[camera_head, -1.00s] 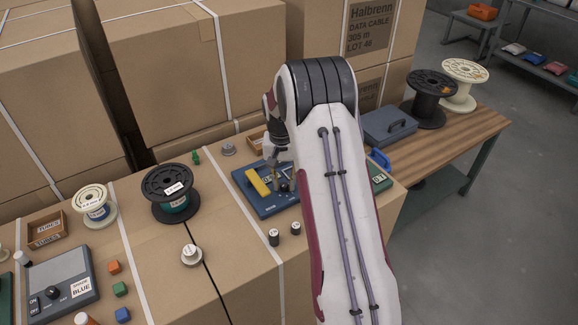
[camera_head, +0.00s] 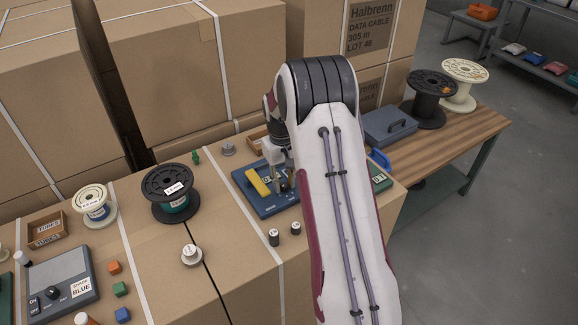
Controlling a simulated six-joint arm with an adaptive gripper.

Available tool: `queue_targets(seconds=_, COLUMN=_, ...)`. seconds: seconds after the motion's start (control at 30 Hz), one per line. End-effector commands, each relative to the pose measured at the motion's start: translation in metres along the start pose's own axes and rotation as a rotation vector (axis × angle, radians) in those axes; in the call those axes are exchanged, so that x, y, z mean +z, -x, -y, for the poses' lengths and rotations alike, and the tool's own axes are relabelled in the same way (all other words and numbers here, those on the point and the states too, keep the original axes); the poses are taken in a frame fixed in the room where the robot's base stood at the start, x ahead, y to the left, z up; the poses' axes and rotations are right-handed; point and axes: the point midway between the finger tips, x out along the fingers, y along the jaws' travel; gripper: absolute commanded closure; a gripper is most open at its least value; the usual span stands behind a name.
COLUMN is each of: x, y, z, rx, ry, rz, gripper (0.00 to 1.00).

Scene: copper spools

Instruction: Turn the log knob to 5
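A blue panel device (camera_head: 268,205) lies on the cardboard surface near the middle, with a yellow bar (camera_head: 257,181) and a small white label on it. My gripper (camera_head: 285,186) points down over the right part of this panel, just right of the yellow bar. It partly hides the panel there, and my arm covers its right side. I cannot make out a knob marked "log" or a number scale. The fingers are small and partly hidden, so their opening and any contact are unclear.
A grey device (camera_head: 62,275) with a black knob (camera_head: 52,292) sits at lower left. A black spool (camera_head: 170,193) and a white spool (camera_head: 94,204) stand left of the panel. Two small dark weights (camera_head: 274,237) stand in front of it. A blue-grey case (camera_head: 389,127) lies behind my arm.

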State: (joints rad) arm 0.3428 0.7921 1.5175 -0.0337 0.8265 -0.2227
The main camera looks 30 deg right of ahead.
Motion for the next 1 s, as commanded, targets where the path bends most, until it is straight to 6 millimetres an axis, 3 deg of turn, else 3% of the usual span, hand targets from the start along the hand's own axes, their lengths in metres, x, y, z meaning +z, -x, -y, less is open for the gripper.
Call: queue_targets(seconds=1.0, x=0.0004, y=0.0001, z=-0.0002, rx=0.000, ry=0.517, rz=-0.014, gripper=0.75)
